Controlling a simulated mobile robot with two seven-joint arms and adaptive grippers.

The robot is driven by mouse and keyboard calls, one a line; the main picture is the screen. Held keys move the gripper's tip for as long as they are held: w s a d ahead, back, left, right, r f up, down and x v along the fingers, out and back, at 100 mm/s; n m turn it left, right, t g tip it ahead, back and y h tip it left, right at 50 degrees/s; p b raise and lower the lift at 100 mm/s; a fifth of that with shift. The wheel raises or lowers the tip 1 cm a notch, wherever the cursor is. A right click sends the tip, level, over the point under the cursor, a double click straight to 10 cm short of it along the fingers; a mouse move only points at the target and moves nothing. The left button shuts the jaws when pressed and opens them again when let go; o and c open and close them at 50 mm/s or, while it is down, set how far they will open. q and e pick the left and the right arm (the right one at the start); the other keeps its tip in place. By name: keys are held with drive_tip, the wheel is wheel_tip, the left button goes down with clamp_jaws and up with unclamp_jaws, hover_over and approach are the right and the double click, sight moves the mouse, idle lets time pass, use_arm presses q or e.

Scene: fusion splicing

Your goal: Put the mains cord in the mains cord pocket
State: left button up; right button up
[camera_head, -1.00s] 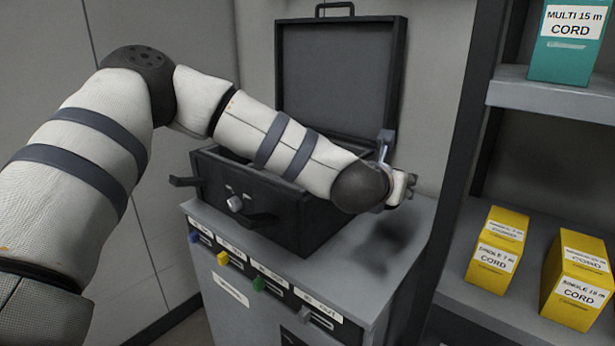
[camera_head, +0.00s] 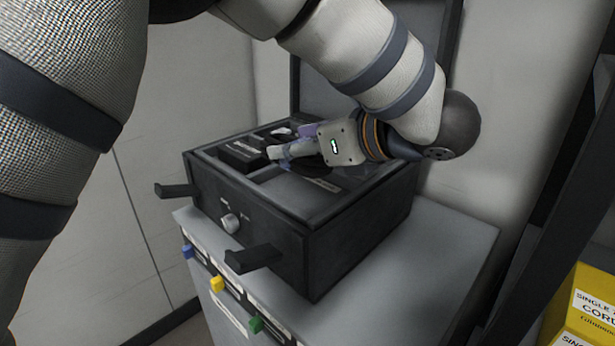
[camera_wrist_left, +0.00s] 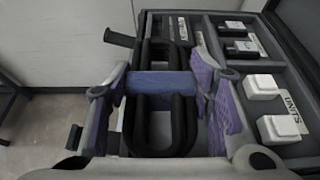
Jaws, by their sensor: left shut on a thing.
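The mains cord (camera_wrist_left: 158,125) is a bundle of black loops with a blue band, seen in the left wrist view. My left gripper (camera_wrist_left: 160,100) is shut on it, with a purple-padded finger on each side. In the head view my left gripper (camera_head: 290,148) is over the open black case (camera_head: 310,238), at its inner compartments. The cord is mostly hidden there by the gripper. A compartment with a pale label (camera_head: 326,184) lies just below and in front of the gripper. I cannot tell whether the cord touches its floor.
Other compartments hold dark blocks (camera_head: 243,153) and white blocks (camera_wrist_left: 262,87). The case lid (camera_wrist_left: 304,25) stands open. The case sits on a grey cabinet (camera_head: 440,250) with coloured tabs. A yellow cord box (camera_head: 572,310) is at right.

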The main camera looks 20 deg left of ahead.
use_arm(q)
hover_over(301, 195)
drive_tip(key=s, duration=0.1)
drive_tip(key=f, duration=0.4)
drive_tip(key=shift+s+d+f, duration=0.1)
drive_tip(key=shift+s+d, duration=0.1)
drive_tip(key=shift+d, duration=0.1)
drive_tip(key=f, duration=0.1)
drive_tip(key=w+f, duration=0.1)
drive_tip(key=f, duration=0.1)
drive_tip(key=f+b, duration=0.1)
drive_tip(key=f, duration=0.1)
drive_tip(key=shift+w+a, duration=0.3)
drive_tip(key=shift+a, duration=0.05)
drive_tip(key=shift+r, duration=0.2)
use_arm(e)
drive_tip(key=shift+s+f+g, duration=0.4)
drive_tip(key=shift+s+f, duration=0.35)
drive_tip(key=shift+f, duration=0.05)
use_arm(q)
drive_tip(key=o, duration=1.3)
drive_tip(key=shift+f, duration=0.2)
